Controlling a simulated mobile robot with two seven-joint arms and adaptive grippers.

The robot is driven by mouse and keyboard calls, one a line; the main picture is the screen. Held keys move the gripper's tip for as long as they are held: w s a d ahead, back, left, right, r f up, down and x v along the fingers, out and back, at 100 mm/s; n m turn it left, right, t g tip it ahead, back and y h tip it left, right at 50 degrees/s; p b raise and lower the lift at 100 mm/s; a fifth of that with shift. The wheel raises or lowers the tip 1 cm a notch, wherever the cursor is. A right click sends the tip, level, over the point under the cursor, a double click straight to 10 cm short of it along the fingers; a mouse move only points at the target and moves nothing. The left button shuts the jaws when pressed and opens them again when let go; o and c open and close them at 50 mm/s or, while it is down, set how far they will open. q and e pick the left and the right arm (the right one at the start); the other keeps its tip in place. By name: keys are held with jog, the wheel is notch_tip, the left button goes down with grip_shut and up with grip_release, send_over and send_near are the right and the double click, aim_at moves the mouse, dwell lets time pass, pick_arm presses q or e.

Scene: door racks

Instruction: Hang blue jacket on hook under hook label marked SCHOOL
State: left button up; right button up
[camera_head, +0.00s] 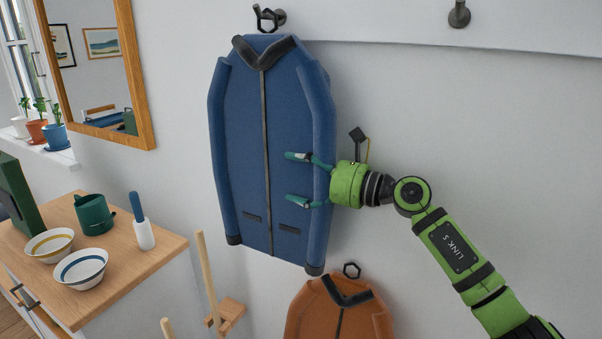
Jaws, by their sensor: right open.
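The blue jacket (240,130) hangs upright against the white wall, left of centre. A dark ring at its top (266,20) is at a metal hook (281,16); I cannot tell exactly how the ring sits on it. My right gripper (292,177) comes in from the right and is open, its two fingers spread in front of the jacket's right half. I cannot tell whether they touch the cloth. A second hook (459,14) on the white rail at the upper right is bare. No hook label is in view. My left gripper is not in view.
An orange jacket (312,312) with a ring on top is below the blue one. A wooden cabinet (150,262) at the left holds bowls (81,268), a green mug (94,214) and a blue-handled brush (141,222). Wooden poles (207,280) stand beside it. The wall at right is clear.

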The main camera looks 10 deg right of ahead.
jog(key=shift+f, duration=0.15)
jog(key=shift+s+d, duration=0.2)
jog(key=shift+d, duration=0.2)
jog(key=v, duration=1.1)
jog(key=s+d+f+n+t+h, duration=0.1)
jog(key=s+d+f+n+h, duration=0.15)
jog(key=f+n+h, duration=0.65)
jog(key=s+d+f+n+t+h, duration=0.15)
jog(key=s+f+n, duration=0.25)
jog(key=f+n, duration=0.65)
jog(key=s+d+f+n+t+h, duration=0.25)
jog(key=f+n+h, duration=0.3)
jog(key=n, duration=0.85)
jog(key=s+a+f+m+g, duration=0.2)
jog(key=s+f+g, duration=0.25)
jog(key=s, duration=0.35)
jog(key=s+a+f+m+g+y, duration=0.15)
jog(key=s+f+g, duration=0.3)
jog(key=s, duration=0.45)
jog(key=s+a+f+m+g, duration=0.2)
jog(key=s+f+m+g, duration=0.1)
jog(key=s+f, duration=0.4)
notch_tip(320, 180, down, 21)
jog(key=s+g, duration=0.1)
jog(key=s, duration=0.1)
jog(key=s+d+f+g, duration=0.1)
jog(key=s+d+f, duration=0.1)
jog(key=s+f, duration=1.3)
jog(key=shift+s+d, duration=0.35)
jog(key=shift+s, duration=0.4)
